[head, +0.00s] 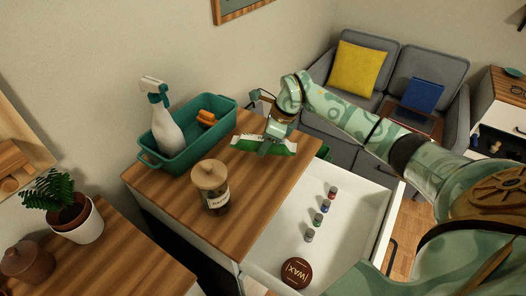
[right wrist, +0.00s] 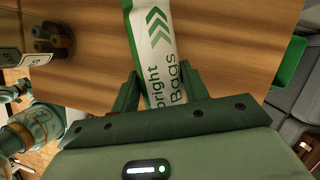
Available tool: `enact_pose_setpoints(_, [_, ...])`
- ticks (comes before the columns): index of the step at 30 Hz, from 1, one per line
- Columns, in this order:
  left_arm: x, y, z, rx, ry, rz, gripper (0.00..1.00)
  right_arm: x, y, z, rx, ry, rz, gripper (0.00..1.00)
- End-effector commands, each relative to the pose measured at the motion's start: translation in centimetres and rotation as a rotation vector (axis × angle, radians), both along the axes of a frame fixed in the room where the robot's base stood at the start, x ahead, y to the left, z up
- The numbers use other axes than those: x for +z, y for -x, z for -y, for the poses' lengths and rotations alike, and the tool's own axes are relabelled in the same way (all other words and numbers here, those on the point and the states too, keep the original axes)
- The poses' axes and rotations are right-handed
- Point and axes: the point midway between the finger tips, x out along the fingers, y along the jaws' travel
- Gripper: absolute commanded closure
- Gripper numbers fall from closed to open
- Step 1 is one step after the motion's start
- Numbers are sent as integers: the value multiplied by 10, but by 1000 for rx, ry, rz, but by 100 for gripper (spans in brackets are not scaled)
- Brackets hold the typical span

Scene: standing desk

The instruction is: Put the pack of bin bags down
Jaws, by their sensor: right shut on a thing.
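The pack of bin bags (head: 284,148) is a white and green packet with green chevrons and lettering; it also shows in the right wrist view (right wrist: 158,35). My right gripper (head: 266,143) is shut on it, with one finger on each side of the pack in the right wrist view (right wrist: 158,90). The pack is over the wooden top (head: 256,190) of the drawer unit, near its back right part. I cannot tell whether it touches the wood. My left gripper is not in view.
A teal tray (head: 152,160) holds a spray bottle (head: 165,125) and an orange item (head: 207,118). A jar with a wooden lid (head: 211,187) stands in front. An open white drawer (head: 345,215) holds several small bottles and a brown WAX tin (head: 296,273). Bare wood lies right of the jar.

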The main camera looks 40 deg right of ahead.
Motion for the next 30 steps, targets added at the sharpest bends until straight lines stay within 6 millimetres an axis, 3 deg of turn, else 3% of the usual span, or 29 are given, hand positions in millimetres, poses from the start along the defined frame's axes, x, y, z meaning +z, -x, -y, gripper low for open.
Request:
enact_pose_setpoints(8, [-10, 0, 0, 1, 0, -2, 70, -36, -5, -3, -1, -3, -2, 85])
enact_pose_setpoints(19, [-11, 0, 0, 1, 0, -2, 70, -39, -5, -2, 1, 0, 2, 85])
enact_pose_setpoints(20, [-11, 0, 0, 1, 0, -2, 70, -39, -5, -2, 1, 0, 1, 47])
enact_pose_setpoints(21, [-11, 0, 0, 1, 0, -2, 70, -38, -5, -2, 1, 0, 1, 36])
enact_pose_setpoints(30, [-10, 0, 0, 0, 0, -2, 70, -37, -5, -2, 1, 0, 1, 33])
